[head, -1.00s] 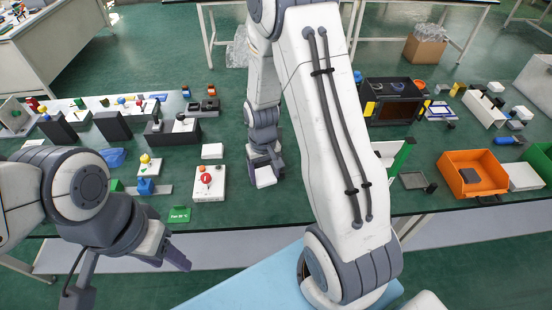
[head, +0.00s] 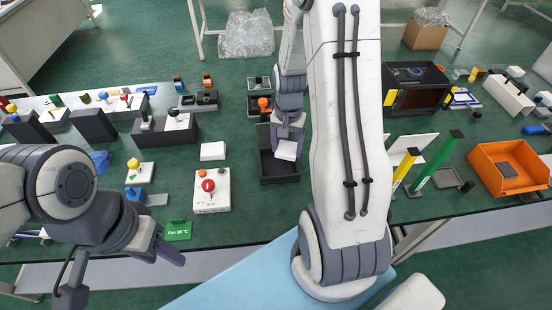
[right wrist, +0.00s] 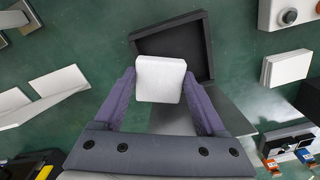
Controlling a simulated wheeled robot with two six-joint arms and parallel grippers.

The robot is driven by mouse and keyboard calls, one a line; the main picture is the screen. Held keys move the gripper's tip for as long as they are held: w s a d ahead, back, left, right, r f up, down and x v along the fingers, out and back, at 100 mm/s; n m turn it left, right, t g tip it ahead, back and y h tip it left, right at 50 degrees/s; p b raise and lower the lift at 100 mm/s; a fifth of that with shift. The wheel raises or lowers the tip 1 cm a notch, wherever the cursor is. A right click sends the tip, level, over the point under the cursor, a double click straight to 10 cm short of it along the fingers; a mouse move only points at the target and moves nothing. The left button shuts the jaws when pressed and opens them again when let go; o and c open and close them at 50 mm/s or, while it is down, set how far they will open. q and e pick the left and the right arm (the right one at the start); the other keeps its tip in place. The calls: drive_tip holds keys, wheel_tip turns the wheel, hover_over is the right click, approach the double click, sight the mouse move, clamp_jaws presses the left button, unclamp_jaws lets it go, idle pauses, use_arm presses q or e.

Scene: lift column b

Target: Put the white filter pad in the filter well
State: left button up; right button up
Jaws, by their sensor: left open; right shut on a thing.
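The white filter pad (head: 287,150) is a pale square held between the fingers of my right gripper (head: 288,140). In the right wrist view, the pad (right wrist: 161,80) sits flat between the two purple fingers (right wrist: 160,88), which are shut on it. A black open tray (head: 266,169), possibly the filter well, lies below the pad. The tray (right wrist: 203,45) also shows in the right wrist view, partly hidden by the pad, which overlaps its near part. The pad's height above it is unclear. My left gripper (head: 127,278) is open and empty, in front of the table edge.
Left of the tray are a white block (head: 213,151), a red-button box (head: 212,200) and a green display (head: 178,231). Orange-topped equipment (head: 264,103) stands behind the tray. An orange bin (head: 483,171) is at the right. My right arm hides the middle of the table.

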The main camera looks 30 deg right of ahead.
sight(278, 151)
drive_tip(key=shift+w+a+f, duration=0.3)
drive_tip(key=shift+a+f, duration=0.15)
drive_tip(key=shift+a, duration=0.15)
drive_tip(key=shift+w+a+f, duration=0.3)
drive_tip(key=shift+a+f, duration=0.15)
drive_tip(key=shift+a, duration=0.1)
drive_tip(key=shift+f, duration=1.85)
drive_tip(key=shift+f, duration=0.2)
drive_tip(key=o, duration=1)
